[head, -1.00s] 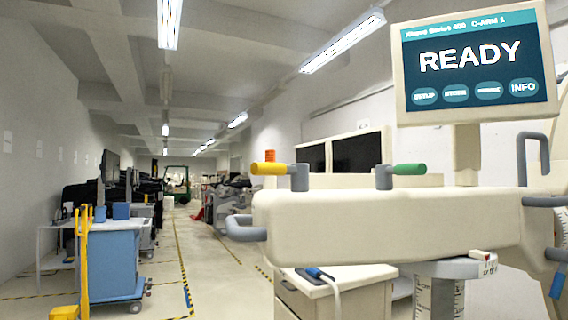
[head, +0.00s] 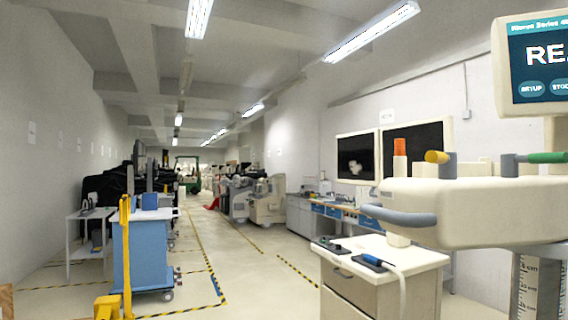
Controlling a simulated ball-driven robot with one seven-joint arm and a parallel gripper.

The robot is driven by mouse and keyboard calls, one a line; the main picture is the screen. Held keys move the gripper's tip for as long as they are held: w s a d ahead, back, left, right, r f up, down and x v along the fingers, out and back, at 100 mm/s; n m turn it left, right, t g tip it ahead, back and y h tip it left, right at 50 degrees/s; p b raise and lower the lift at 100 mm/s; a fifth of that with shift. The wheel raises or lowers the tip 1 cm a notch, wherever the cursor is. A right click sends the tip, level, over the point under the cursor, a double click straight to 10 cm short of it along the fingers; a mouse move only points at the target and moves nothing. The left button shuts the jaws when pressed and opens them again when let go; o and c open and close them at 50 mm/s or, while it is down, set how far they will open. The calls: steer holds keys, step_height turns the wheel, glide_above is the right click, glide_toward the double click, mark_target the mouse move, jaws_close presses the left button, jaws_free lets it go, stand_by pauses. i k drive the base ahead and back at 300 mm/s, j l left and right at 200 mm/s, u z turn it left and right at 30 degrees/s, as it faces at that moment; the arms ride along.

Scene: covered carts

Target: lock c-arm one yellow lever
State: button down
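The C-arm unit (head: 470,212) stands at the right, a cream body with a grey bumper handle on its left end. Its yellow lever (head: 436,157) sits on a grey post on top, near the left end, its tip turned toward me and to the left. A green lever (head: 547,158) sits on another grey post farther right. The screen (head: 535,62) above is cut off by the right edge and shows part of its text. My gripper is not in view.
A cream drawer cabinet (head: 372,283) with a cabled blue-grey device stands below the C-arm's left end. A blue cart (head: 143,250) and a yellow post (head: 126,255) stand at the left. The taped floor aisle (head: 240,285) between is clear.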

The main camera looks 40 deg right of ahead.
mark_target(446, 162)
steer(key=i+j+u, duration=0.3)
steer(key=i, duration=0.15)
steer(key=i+u, duration=0.3)
steer(key=i, duration=0.15)
steer(key=i+z, duration=0.3)
steer(key=i+j+z, duration=0.3)
steer(key=i, duration=0.15)
steer(key=i+j+z, duration=0.15)
steer(key=i+z, duration=0.15)
steer(key=z, duration=0.15)
steer(key=i+j+z, duration=0.2)
steer(key=z, duration=0.3)
steer(key=i+j+z, duration=0.2)
steer(key=j+z, duration=0.25)
steer(key=i+j+z, duration=0.1)
steer(key=j+z, duration=0.4)
steer(key=k+l, duration=0.1)
steer(key=l, duration=0.25)
steer(key=k+l, duration=0.1)
steer(key=l, duration=0.2)
